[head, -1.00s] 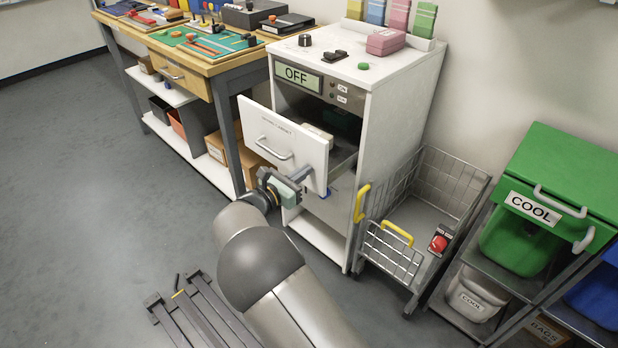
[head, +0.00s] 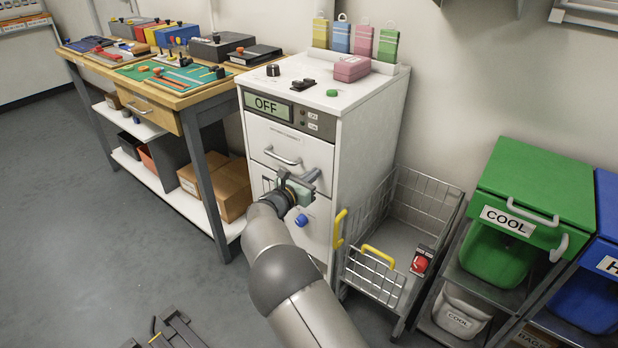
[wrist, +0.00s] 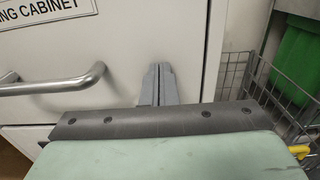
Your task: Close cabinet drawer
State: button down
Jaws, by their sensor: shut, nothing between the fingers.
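The white cabinet (head: 372,135) has an upper drawer front (head: 262,133) that now sits about flush with the cabinet face, with no gap visible above it. The drawer handle (head: 283,157) is a silver bar, also visible in the wrist view (wrist: 55,84). My gripper (head: 316,175) is shut and empty at the lower right part of this drawer front. In the wrist view its closed fingertips (wrist: 158,72) point at the white panel, right of the handle, touching or very close to it. The drawer's inside is hidden.
A wire basket cart (head: 385,250) with yellow handles stands right of the cabinet. A wooden workbench (head: 185,90) is on the left. Grey floor (head: 90,230) at left is clear.

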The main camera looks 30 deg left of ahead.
jog(key=shift+w+d+r, duration=0.15)
jog(key=shift+w+r, duration=0.2)
jog(key=shift+r, duration=0.05)
jog(key=s+a+p, duration=0.2)
jog(key=s, duration=1.3)
jog(key=w+d+r+m+g+h+p, duration=0.25)
jog(key=d+r+m, duration=0.2)
jog(key=d, duration=0.55)
jog(key=w+d+r+m+g+h+p, duration=0.1)
jog(key=w+d+r+m+g+p, duration=0.25)
jog(key=d, duration=0.75)
jog(key=d+r+m+g+h+p, duration=0.2)
jog(key=d+r+m+g, duration=0.15)
jog(key=d+m, duration=0.45)
jog(key=s+d+r+m+g+y+p, duration=0.25)
jog(key=s+d+r+m+g, duration=0.2)
jog(key=s+d, duration=0.4)
jog(key=s+d+r+m+g+y+p, duration=0.1)
jog(key=s+d+r+m+g+p, duration=0.3)
jog(key=d, duration=0.8)
jog(key=s+d+r+m+y+p, duration=0.1)
jog(key=s+r+m+y+p, duration=0.1)
jog(key=s+m, duration=0.2)
jog(key=s+d+r+m+y+p, duration=0.2)
jog(key=s+m, duration=0.3)
jog(key=s, duration=0.5)
jog(key=shift+s+r+t+y+p, duration=0.35)
jog(key=shift+r+p, duration=0.2)
jog(key=shift+r, duration=0.2)
